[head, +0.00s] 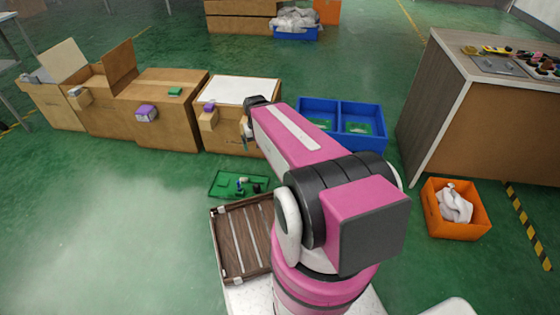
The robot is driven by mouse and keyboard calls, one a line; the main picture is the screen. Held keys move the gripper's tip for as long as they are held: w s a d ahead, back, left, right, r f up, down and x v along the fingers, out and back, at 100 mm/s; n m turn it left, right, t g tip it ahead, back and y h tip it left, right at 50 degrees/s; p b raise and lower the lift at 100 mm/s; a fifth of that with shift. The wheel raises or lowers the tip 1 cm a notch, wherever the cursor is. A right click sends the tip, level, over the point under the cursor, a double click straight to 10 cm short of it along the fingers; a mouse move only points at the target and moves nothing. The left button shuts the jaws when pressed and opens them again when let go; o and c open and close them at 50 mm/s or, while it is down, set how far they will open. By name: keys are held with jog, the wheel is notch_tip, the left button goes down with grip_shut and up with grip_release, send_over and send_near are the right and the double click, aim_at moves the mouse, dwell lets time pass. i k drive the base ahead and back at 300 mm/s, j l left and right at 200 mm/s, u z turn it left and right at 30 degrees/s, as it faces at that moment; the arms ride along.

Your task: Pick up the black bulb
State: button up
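A small dark object (257,188), which looks like the black bulb, sits at the right part of a green board (222,190). It is too small to make out its shape. A small white and blue piece (242,183) stands beside it on the board. My pink and black arm reaches forward over the floor from the lower right. My gripper (248,133) shows small and partly hidden at the arm's far end, in front of a wooden box. It appears above and beyond the board, apart from the dark object. Its fingers are too small to read.
Wooden boxes (165,92) stand in a row behind the board. Blue bins (362,124) are right of them. A brown slatted tray (238,243) lies nearer me. An orange crate (446,225) and a cabinet (480,125) stand right. Green floor at left is clear.

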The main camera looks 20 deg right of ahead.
aim_at(257, 187)
jog(key=j+z, duration=0.25)
jog(key=z, duration=0.15)
jog(key=j+z, duration=0.25)
jog(key=z, duration=0.15)
jog(key=j+z, duration=0.25)
jog(key=z, duration=0.15)
jog(key=k+j+z, duration=0.1)
jog(key=j, duration=0.35)
jog(key=k+j, duration=0.1)
jog(key=j, duration=0.3)
jog(key=k+j+z, duration=0.15)
jog(key=j, duration=0.3)
jog(key=k+j+z, duration=0.1)
jog(key=j, duration=0.3)
